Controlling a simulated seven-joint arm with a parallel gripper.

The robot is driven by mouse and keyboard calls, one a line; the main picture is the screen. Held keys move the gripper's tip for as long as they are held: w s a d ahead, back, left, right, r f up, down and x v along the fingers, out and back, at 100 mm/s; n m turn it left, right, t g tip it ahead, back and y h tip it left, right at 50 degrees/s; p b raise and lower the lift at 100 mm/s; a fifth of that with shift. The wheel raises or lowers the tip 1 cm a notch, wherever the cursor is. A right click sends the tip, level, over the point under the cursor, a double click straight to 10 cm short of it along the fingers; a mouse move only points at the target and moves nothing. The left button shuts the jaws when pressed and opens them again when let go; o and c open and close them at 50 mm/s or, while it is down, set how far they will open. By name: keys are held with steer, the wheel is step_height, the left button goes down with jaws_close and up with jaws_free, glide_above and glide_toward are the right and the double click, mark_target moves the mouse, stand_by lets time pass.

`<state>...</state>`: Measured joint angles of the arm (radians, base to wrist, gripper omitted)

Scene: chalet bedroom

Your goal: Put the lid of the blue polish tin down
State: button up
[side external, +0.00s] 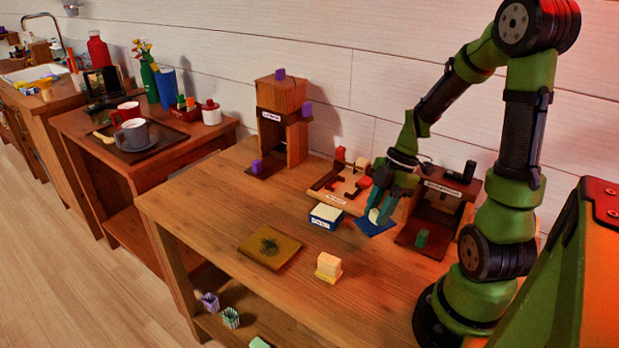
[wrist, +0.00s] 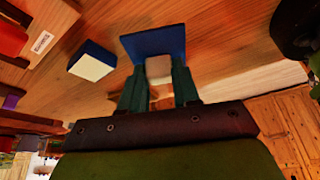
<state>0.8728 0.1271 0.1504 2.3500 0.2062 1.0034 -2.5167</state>
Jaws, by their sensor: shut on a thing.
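My gripper (side external: 378,212) is shut on the pale knob of the blue lid (side external: 373,228), right of the tin on the wooden table. In the wrist view, the lid (wrist: 154,42) shows as a flat blue plate beyond the knob, which sits between the fingertips (wrist: 159,68). The lid is low over the table; I cannot tell whether it touches the top. The blue polish tin (side external: 325,217) stands open on the table with a pale top surface. It also shows in the wrist view (wrist: 92,61), apart from the lid.
A wooden puzzle tray (side external: 330,192) lies behind the tin. A dark labelled stand (side external: 425,236) with a green block is close on the right. A yellow-brown mat (side external: 270,248) and a cream block on a yellow base (side external: 328,267) lie in front. Bare table lies between them.

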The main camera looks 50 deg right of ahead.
step_height(320, 180, down, 6)
steer(key=shift+f, duration=0.25)
steer(key=o, duration=1)
steer(key=shift+f, duration=0.1)
steer(key=v, duration=1.2)
steer(key=shift+w+a+r+m+t+h, duration=0.3)
steer(key=shift+a+r+m+t, duration=0.6)
steer(key=shift+a+r+m, duration=1.7)
steer(key=shift+w+a+r+m+t+h, duration=0.35)
steer(key=shift+a+r+m+t, duration=0.85)
steer(key=shift+a+m, duration=2.3)
steer(key=shift+w+a+r+m+t+h, duration=0.15)
steer(key=shift+a+r+m+t+h, duration=0.4)
steer(key=shift+a+r+m, duration=2.45)
